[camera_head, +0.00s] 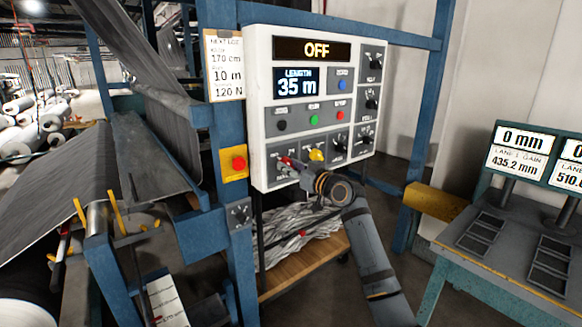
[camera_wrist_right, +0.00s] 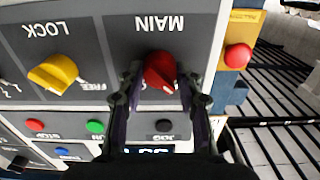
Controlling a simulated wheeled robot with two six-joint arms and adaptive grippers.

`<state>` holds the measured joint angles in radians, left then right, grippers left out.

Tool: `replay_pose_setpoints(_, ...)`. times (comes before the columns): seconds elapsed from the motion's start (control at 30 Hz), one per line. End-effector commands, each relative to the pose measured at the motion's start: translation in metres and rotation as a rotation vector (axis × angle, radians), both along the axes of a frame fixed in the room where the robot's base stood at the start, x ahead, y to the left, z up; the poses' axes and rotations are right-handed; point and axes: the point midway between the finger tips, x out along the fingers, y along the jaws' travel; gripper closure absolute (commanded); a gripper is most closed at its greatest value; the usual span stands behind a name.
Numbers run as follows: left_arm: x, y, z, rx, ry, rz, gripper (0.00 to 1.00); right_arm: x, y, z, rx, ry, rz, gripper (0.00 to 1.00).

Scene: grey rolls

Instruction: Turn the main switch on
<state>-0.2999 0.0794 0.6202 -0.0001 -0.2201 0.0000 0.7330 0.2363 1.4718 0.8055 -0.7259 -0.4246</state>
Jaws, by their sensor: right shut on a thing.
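The main switch is a red knob (camera_wrist_right: 160,70) under the label MAIN, which appears upside down in the right wrist view. It sits at the lower left of the white control panel (camera_head: 262,120), mostly covered by my gripper in the head view. My right gripper (camera_head: 291,166) is at the panel with its fingers on both sides of the knob, shut on it. The knob's exact pointer position is hard to read. The panel's top display (camera_head: 316,50) reads OFF. My left gripper is not in view.
A yellow LOCK knob (camera_wrist_right: 54,72) is beside the main switch. A red emergency button (camera_head: 238,163) on a yellow box is left of the panel. Black knobs (camera_head: 372,98) line the panel's right side. A blue desk (camera_head: 500,262) with screens stands at right.

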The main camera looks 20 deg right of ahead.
Motion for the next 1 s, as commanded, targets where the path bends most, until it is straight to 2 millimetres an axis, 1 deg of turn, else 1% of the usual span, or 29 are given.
replay_pose_setpoints(0.27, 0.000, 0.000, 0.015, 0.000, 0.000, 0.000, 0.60, 0.000, 0.000, 0.003, 0.159, 0.059, 0.000, 0.96)
replay_pose_setpoints(1.0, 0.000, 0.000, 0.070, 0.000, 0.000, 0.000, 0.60, 0.000, 0.000, 0.004, 0.818, 0.298, -0.001, 0.96)
